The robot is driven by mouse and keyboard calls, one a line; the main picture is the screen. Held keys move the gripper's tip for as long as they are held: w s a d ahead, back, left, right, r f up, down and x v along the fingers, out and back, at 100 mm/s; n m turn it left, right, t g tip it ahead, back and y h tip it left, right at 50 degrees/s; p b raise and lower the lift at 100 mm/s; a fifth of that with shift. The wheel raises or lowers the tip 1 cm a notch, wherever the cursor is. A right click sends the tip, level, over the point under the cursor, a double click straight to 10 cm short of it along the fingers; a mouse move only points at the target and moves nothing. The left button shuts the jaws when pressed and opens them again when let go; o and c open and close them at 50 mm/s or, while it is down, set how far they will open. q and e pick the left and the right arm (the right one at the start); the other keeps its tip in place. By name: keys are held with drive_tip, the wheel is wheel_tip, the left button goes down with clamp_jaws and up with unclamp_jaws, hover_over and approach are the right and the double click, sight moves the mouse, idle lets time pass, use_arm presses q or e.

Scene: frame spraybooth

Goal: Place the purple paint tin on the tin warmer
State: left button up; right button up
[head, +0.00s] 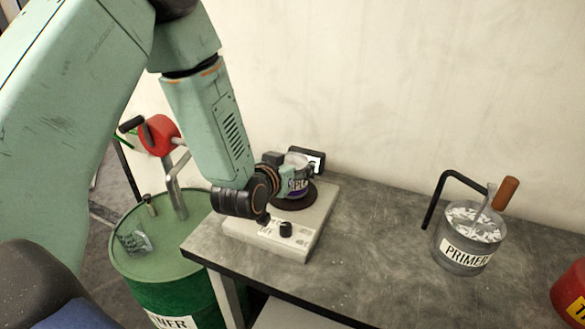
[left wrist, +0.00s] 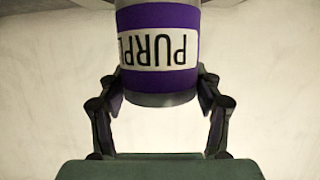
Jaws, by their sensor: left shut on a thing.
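The purple paint tin (left wrist: 160,85) has a purple band and a white label reading PURPLE. It fills the upper middle of the left wrist view, upside down there, between the two fingers. My left gripper (left wrist: 160,108) is shut on the tin. In the head view the gripper (head: 296,180) and the tin (head: 298,190) are partly hidden by my wrist. The tin is over the dark round plate of the tin warmer (head: 265,239), a pale box with knobs at its front. I cannot tell whether the tin touches the plate. My right gripper is not in view.
The warmer stands on a grey bench (head: 375,250). A red container (head: 572,290) is at the right edge. A green drum (head: 165,265) with a red-topped pump stands left of the bench.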

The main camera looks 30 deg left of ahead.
use_arm(q)
drive_tip(key=shift+a+f, duration=0.3)
drive_tip(key=shift+a, duration=0.05)
drive_tip(key=shift+d+f, duration=0.1)
drive_tip(key=o, duration=1.2)
drive_tip(key=shift+d, duration=0.2)
drive_tip(key=o, duration=0.3)
drive_tip(key=shift+a, duration=0.2)
drive_tip(key=shift+d, duration=0.1)
drive_tip(key=shift+r, duration=0.25)
drive_tip(key=p+v, duration=0.3)
drive_tip(key=v, duration=0.9)
